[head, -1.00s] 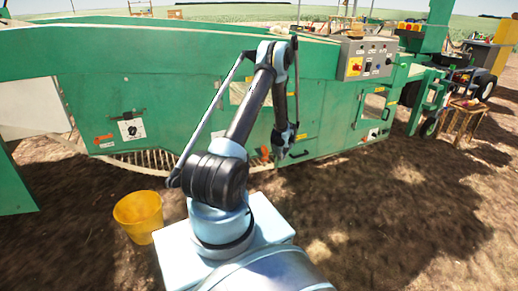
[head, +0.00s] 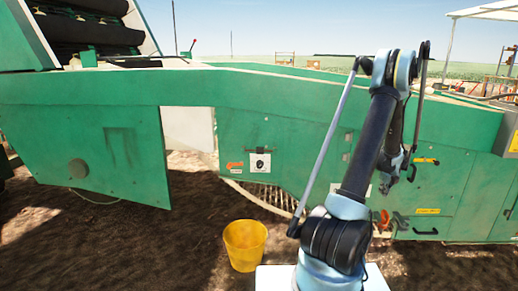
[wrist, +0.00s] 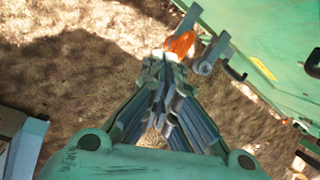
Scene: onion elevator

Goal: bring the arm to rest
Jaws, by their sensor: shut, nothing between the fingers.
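My arm is folded over, with its elbow high and the forearm hanging down in front of the green machine (head: 285,105). My gripper (head: 384,186) hangs at the forearm's lower end in the head view, small and partly hidden there. In the wrist view my gripper (wrist: 164,62) has its fingers drawn together at the tips, with nothing held. An orange part (wrist: 181,44) shows just beyond the fingertips, beside a grey metal bracket (wrist: 212,52). I cannot tell whether the fingertips touch the orange part.
A yellow bucket (head: 245,246) stands on the soil left of my base. The green machine's side runs across the view, with a black handle (head: 426,232) on a lower panel. Bare soil (head: 130,250) lies open at the lower left.

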